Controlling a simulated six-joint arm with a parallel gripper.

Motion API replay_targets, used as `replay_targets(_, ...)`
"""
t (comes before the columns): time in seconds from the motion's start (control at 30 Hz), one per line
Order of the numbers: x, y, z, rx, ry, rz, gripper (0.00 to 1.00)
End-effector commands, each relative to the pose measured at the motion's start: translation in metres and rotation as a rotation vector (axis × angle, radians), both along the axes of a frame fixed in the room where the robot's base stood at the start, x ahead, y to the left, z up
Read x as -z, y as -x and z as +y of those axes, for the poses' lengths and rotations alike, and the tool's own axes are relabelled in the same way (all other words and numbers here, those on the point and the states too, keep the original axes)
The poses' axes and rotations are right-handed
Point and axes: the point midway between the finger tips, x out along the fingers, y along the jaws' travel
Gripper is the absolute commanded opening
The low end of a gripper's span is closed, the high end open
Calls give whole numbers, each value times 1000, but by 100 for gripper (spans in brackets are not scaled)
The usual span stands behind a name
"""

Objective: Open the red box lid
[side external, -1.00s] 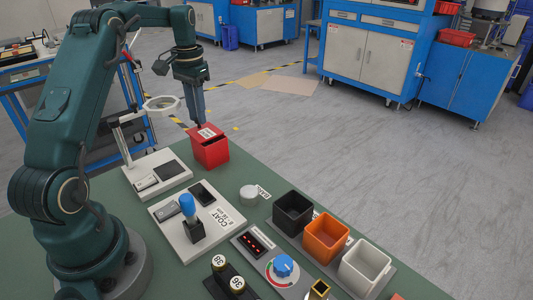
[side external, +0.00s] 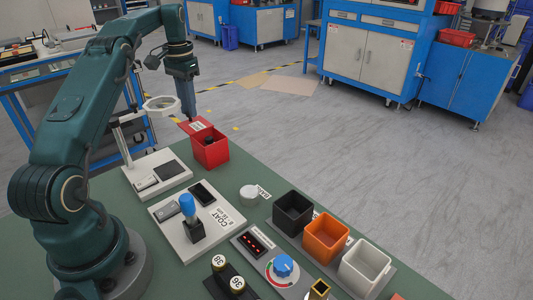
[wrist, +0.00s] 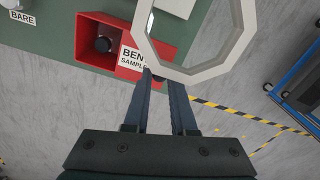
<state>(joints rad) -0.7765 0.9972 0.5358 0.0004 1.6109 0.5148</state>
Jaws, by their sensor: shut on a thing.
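The red box (side external: 212,154) stands near the table's far edge, its lid (side external: 202,124) tilted up and its front part open. A dark round thing (wrist: 103,44) shows inside the box (wrist: 87,38) in the wrist view. The lid bears a white label (wrist: 132,58) reading "BENT SAMPLE", partly hidden. My gripper (side external: 190,116) is at the lid's raised edge, shut on the lid. In the wrist view my gripper's fingertips (wrist: 162,76) are beside the label; the exact contact is hidden.
A white ring on a stand (side external: 162,104) is close to my gripper; it crosses the wrist view (wrist: 243,40) near my fingers. Black (side external: 293,213), orange (side external: 326,238) and white (side external: 365,268) bins stand at the front right. Bare floor lies beyond the box.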

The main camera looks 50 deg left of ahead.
Motion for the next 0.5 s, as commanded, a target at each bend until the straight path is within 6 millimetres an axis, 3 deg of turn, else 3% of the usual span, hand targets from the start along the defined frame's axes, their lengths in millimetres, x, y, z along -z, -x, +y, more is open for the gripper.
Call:
replay_targets(0.37, -1, -2, 2, 2, -4, -12, 0)
replay_targets(0.4, -1, -2, 2, 2, -4, -12, 35)
replay_targets(0.47, -1, -2, 2, 1, -4, -10, 54)
replay_targets(0.5, -1, -2, 2, 1, -4, -9, 54)
